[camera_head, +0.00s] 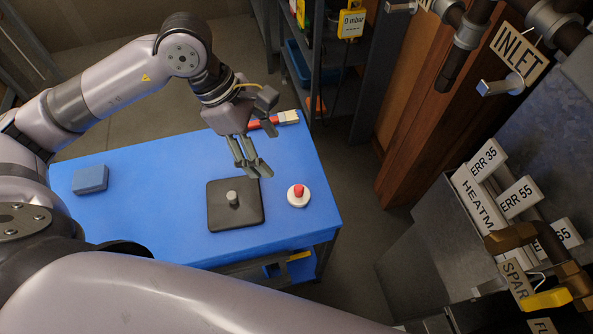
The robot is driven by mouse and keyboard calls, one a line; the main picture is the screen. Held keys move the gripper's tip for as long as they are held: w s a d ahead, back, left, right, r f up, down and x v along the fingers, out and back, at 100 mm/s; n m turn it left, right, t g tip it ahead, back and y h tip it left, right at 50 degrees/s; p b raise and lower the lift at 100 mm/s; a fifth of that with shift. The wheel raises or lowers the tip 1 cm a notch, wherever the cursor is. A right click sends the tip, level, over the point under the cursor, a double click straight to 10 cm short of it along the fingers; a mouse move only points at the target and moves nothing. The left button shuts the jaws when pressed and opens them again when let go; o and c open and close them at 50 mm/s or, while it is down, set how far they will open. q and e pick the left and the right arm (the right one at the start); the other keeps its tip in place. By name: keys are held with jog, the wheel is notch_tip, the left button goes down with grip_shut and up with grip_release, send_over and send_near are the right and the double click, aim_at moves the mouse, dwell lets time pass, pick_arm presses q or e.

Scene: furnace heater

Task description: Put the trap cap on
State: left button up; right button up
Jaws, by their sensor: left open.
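A small grey cylindrical piece (232,198) stands on a black square pad (220,216) on the blue table (150,225). It may be the trap cap, but I cannot tell for sure. My left gripper (252,168) is open and empty, pointing down above the back edge of the pad, beyond the grey piece. It appears apart from that piece. A dark vertical pipe with an end facing down (454,76) hangs at the upper right; I cannot tell whether it is the trap. My right gripper is out of view.
A white disc with a red button (298,194) sits right of the pad. A red-handled brush (275,122) lies at the table's back edge, and a blue block (90,179) at the left. Pipes and a metal cabinet with labels (489,160) fill the right side.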

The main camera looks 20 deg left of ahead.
pick_arm(q)
jog(key=f, duration=0.2)
send_near(297, 187)
jog(key=s+f, duration=0.1)
jog(key=x, duration=0.2)
jog(key=p+x, duration=0.1)
jog(key=x, duration=0.1)
jog(key=shift+w+d+f, duration=0.15)
jog(key=shift+d+f, duration=0.05)
jog(key=shift+d, duration=0.2)
jog(key=shift+d+f, duration=0.15)
jog(key=shift+f, duration=0.25)
jog(key=x, duration=0.3)
jog(key=p+x, duration=0.1)
jog(key=x, duration=0.1)
jog(key=shift+w, duration=0.4)
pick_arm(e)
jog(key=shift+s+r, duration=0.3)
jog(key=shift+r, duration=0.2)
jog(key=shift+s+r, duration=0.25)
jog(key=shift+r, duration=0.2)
pick_arm(q)
jog(key=shift+c, duration=0.2)
jog(key=c, duration=1)
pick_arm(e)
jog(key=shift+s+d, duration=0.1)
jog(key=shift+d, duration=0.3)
